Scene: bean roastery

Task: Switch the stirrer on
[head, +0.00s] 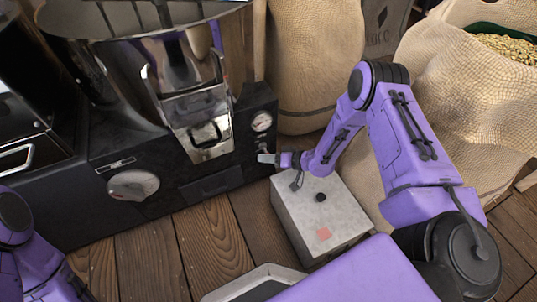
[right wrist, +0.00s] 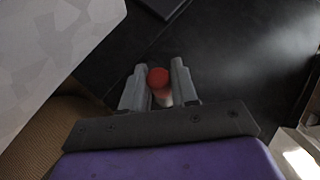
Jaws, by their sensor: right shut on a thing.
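The switch stands out from a dark surface. In the head view the switch is hidden at the gripper. Of my left arm only purple links show at the lower left; its gripper is out of view.
A grey box (head: 320,215) with a black knob and a pinkish square stands on the plank floor below my right forearm. Burlap sacks (head: 310,60) stand behind, one open with beans (head: 505,45). A metal chute (head: 195,105) juts from the roaster.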

